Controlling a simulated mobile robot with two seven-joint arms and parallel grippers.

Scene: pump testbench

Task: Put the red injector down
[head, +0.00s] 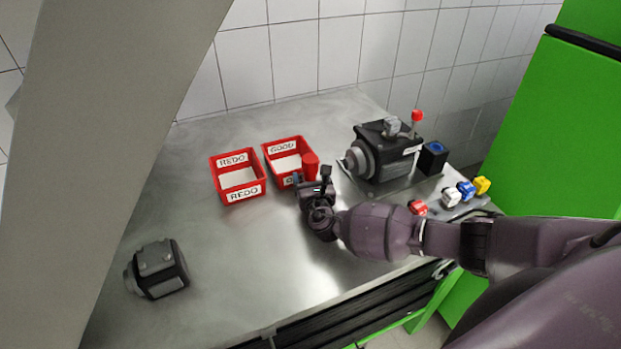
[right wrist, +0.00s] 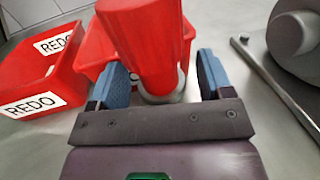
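The red injector (head: 311,162) shows as a red upright body at the right corner of the red GOOD bin (head: 268,147). In the right wrist view, the injector (right wrist: 145,45) rises between the fingers of my right gripper (right wrist: 163,75), with a grey ring at its lower end. A gap shows between it and the right finger, so the gripper looks open around it. In the head view my right gripper (head: 318,183) is just in front of the bin. What lies under the injector is hidden. My left gripper is not in view.
A red REDO bin (head: 237,193) stands left of the GOOD bin. A dark pump (head: 388,150) with a red-topped lever is to the right, with a dark block (head: 432,158) and several coloured pieces nearby. Another dark unit (head: 160,269) is at front left. The table's middle is clear.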

